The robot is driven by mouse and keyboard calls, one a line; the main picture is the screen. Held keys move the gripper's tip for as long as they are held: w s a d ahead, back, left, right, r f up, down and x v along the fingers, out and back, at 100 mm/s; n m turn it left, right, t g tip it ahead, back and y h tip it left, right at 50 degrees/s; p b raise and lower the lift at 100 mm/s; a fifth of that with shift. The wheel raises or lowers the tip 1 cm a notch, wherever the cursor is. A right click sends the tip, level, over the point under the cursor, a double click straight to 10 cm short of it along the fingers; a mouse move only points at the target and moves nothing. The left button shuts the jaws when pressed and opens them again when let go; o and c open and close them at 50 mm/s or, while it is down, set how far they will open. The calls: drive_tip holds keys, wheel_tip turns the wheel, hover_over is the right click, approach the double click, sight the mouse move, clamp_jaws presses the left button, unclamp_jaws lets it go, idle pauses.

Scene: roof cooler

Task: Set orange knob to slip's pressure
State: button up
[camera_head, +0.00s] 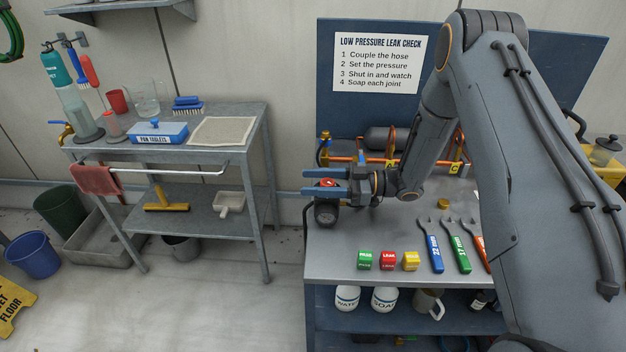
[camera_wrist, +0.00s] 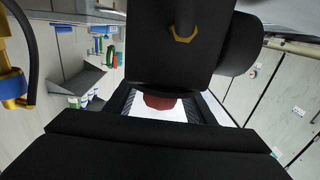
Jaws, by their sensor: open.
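The orange-red knob (camera_head: 327,183) sits above a black round gauge (camera_head: 326,213) at the left end of the metal bench. My gripper (camera_head: 313,182) reaches left across it, open, with one blue finger on the far side and one on the near side. In the wrist view the knob (camera_wrist: 158,102) is a dark red shape between the fingers, partly hidden by a large black body (camera_wrist: 180,50). I cannot tell whether the fingers touch the knob. The gauge reading is too small to read. I cannot make out a slip with a pressure.
Copper piping (camera_head: 345,159) runs along the back of the bench. A blue board with a leak check notice (camera_head: 376,63) stands behind. Red, green and yellow blocks (camera_head: 388,260) and wrenches (camera_head: 434,248) lie toward the front. A metal side table (camera_head: 252,118) stands left, past a gap.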

drive_tip(key=shift+a, duration=0.15)
drive_tip(key=c, duration=1.1)
drive_tip(key=shift+o, duration=0.2)
drive_tip(key=shift+t, duration=0.3)
drive_tip(key=m+t+p, duration=0.1)
drive_tip(key=m+t, duration=0.1)
drive_tip(key=t, duration=0.1)
drive_tip(key=w+m+t+h, duration=0.1)
drive_tip(key=m+t, duration=0.1)
drive_tip(key=t, duration=0.1)
drive_tip(key=shift+w+p, duration=0.15)
drive_tip(key=shift+p, duration=0.25)
drive_tip(key=m+t+h, duration=0.1)
drive_tip(key=t, duration=0.1)
drive_tip(key=w+m+t+h, duration=0.1)
drive_tip(key=m+t+h, duration=0.1)
drive_tip(key=d+m+t+h, duration=0.1)
drive_tip(key=m+t, duration=0.1)
drive_tip(key=shift+w+p, duration=0.2)
drive_tip(key=shift+p, duration=0.15)
drive_tip(key=shift+w+d+t+h, duration=0.1)
drive_tip(key=shift+t+h, duration=0.2)
drive_tip(key=shift+h, duration=0.1)
